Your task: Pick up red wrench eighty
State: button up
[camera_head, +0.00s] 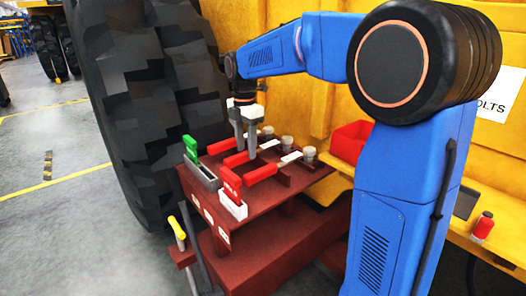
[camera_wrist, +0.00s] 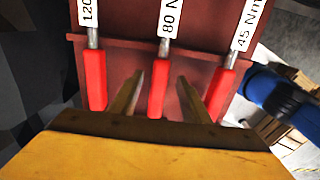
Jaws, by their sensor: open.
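The red wrench eighty (camera_wrist: 158,92) lies in the middle of three red-handled wrenches in the wrist view, with a white label (camera_wrist: 169,16) reading 80 N. In the head view its red handle (camera_head: 235,160) lies on the dark red stand. My gripper (camera_wrist: 160,79) is open, with one finger on each side of this handle. In the head view my gripper (camera_head: 246,153) points down over the stand. I cannot tell how deep the fingertips reach beside the handle.
A wrench marked 120 (camera_wrist: 95,80) lies left of the fingers, and one marked 45 Nm (camera_wrist: 219,92) lies right. A green-handled tool (camera_head: 190,147) and a red-and-white holder (camera_head: 232,200) stand at the stand's edges. A red bin (camera_head: 350,141) sits behind.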

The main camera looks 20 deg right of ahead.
aim_at(246, 152)
jog(key=shift+f, duration=2.5)
grip_shut()
